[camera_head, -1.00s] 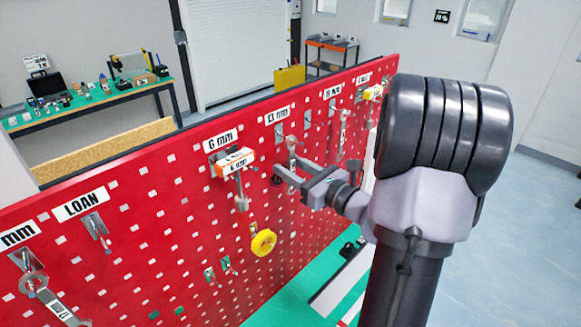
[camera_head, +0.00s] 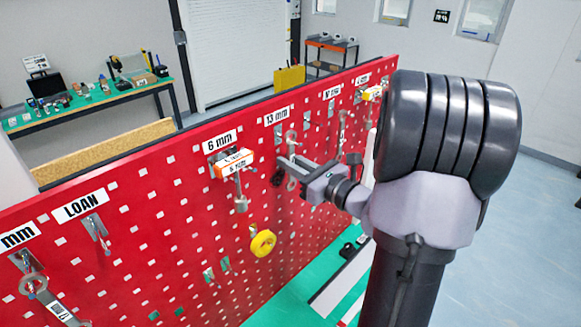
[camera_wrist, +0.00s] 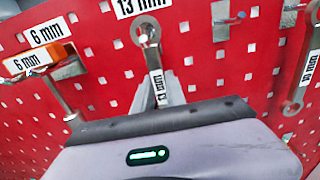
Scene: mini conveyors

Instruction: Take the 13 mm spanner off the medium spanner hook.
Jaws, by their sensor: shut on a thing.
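The 13 mm spanner (camera_wrist: 158,70) is silver with a white "13 mm" tag on its shaft. Its ring end is up, just under the board's "13 mm" label (camera_wrist: 140,6). The hook (camera_head: 278,133) sits under the label on the red pegboard. I cannot tell whether the ring is still around a hook.
The red pegboard (camera_head: 160,205) stands close behind the spanner. A 6 mm spanner with an orange-and-white block (camera_head: 233,163) hangs to the left. Another spanner (camera_wrist: 303,82) hangs to the right. A yellow roll (camera_head: 263,243) is lower down.

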